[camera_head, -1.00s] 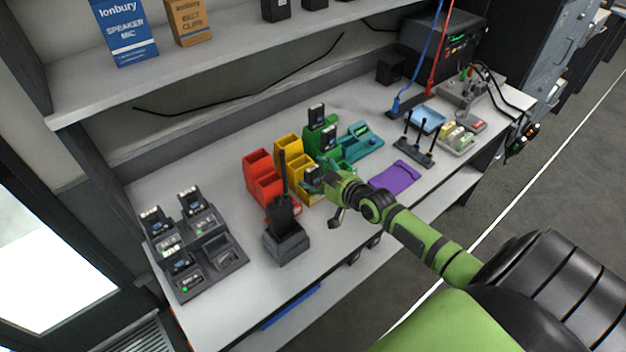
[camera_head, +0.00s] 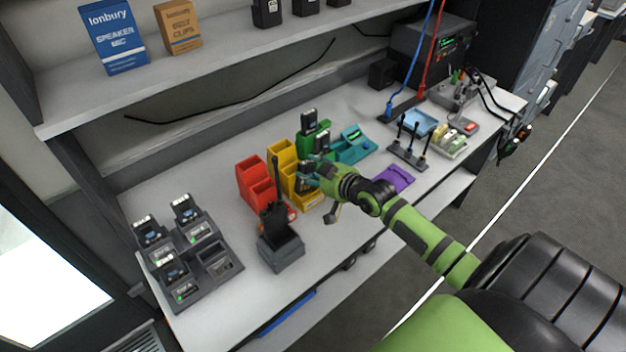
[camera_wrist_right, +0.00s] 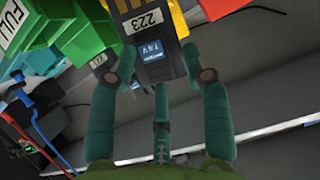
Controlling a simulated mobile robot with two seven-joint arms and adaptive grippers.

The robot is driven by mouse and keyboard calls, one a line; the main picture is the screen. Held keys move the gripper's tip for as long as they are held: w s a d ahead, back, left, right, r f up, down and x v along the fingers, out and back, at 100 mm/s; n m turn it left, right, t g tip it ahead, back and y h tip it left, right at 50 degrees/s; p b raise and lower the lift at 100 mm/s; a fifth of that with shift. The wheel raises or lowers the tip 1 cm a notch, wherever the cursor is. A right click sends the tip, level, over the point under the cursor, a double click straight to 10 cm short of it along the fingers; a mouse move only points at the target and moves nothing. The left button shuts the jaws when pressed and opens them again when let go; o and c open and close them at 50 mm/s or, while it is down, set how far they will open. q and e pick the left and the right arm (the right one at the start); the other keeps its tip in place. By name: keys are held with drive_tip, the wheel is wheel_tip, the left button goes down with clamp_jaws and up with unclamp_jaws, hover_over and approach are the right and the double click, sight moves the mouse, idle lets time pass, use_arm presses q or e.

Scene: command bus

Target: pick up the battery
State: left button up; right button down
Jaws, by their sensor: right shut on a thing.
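A black battery (camera_wrist_right: 150,45) with gold contacts, the number 223 and a blue label sits between the fingers of my right gripper (camera_wrist_right: 165,75) in the right wrist view. The fingers are shut on it. In the head view my right gripper (camera_head: 314,180) is at the front of the yellow bins (camera_head: 283,153), and the battery there is small and partly hidden by the fingers. I cannot tell whether it still touches the bin. Other black batteries stand in the green bins (camera_head: 306,145) behind. My left gripper is not in view.
Red bins (camera_head: 251,183) stand left of the yellow ones. A radio in a charger (camera_head: 281,251) is in front, and a multi-bay charger (camera_head: 215,262) with batteries is at left. A shelf (camera_head: 200,72) overhangs the back.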

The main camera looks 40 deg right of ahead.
drive_tip(key=s+d+r, duration=0.1)
drive_tip(key=s+r, duration=0.2)
drive_tip(key=s, duration=0.2)
drive_tip(key=s+d+r+b, duration=0.1)
drive_tip(key=s+d+r, duration=0.1)
drive_tip(key=s, duration=0.3)
drive_tip(key=shift+s+d+r, duration=0.3)
drive_tip(key=shift+s+r, duration=0.1)
drive_tip(key=shift+r, duration=0.3)
